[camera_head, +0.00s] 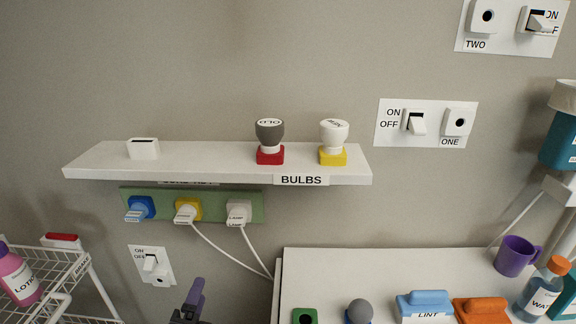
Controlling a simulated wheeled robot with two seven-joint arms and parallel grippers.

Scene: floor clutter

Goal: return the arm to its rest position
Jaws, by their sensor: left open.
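My left gripper (190,303) shows at the bottom edge, left of centre, with a purple finger pointing up and dark parts below it. It is open, and I see nothing held in it. It is in front of the wall, below the green plug strip (160,198) and right of the lower ON/OFF switch plate (168,275). It appears apart from both. Most of my left arm is out of the frame. My right gripper is not in view.
A white shelf (215,165) holds a grey "OLD" bulb (269,132) and a white "NEW" bulb (334,132). White cords hang from the plug strip. A wire cart (70,275) stands left. A white surface (400,265) with a purple mug (514,257) is right.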

